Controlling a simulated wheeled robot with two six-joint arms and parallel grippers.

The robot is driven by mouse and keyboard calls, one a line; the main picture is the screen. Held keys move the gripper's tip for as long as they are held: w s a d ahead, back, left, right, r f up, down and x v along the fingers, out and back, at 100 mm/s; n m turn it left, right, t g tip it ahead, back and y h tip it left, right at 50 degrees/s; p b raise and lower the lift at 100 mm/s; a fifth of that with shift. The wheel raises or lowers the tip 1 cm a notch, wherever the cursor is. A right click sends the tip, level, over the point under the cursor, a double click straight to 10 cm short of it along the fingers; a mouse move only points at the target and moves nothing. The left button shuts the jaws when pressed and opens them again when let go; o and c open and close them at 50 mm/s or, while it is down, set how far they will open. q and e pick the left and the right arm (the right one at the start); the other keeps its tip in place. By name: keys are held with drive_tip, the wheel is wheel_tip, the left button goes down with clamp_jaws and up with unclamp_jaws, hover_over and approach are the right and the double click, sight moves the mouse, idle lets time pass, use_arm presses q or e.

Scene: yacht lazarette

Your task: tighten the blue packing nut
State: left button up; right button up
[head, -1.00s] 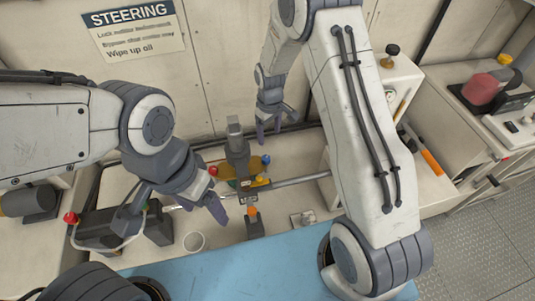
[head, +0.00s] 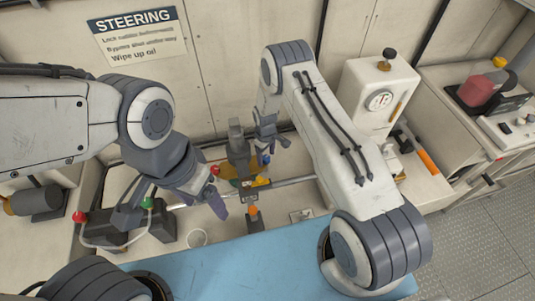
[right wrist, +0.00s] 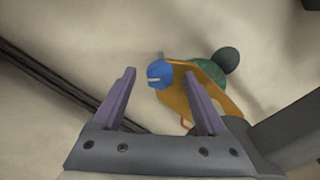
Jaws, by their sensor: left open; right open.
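The blue packing nut (right wrist: 159,75) shows in the right wrist view between my fingertips, with a gap on each side. It is a small blue spot (head: 265,160) in the head view, on the fitting with a yellow-orange plate (right wrist: 187,97). My right gripper (head: 270,140) is open just above and behind it; its purple fingers (right wrist: 159,82) straddle the nut in the wrist picture. I cannot tell how far they stand from it in depth. My left gripper (head: 207,192) is open and empty, left of the fitting, over the steel rod (head: 292,182).
A green round part (right wrist: 226,62) adjoins the plate. A white box with a gauge (head: 379,99) stands at right. A blue mat (head: 240,262) in front is mostly clear.

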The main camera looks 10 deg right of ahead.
drive_tip(key=shift+f, duration=0.3)
clamp_jaws()
drive_tip(key=shift+d, duration=0.15)
idle(0.5)
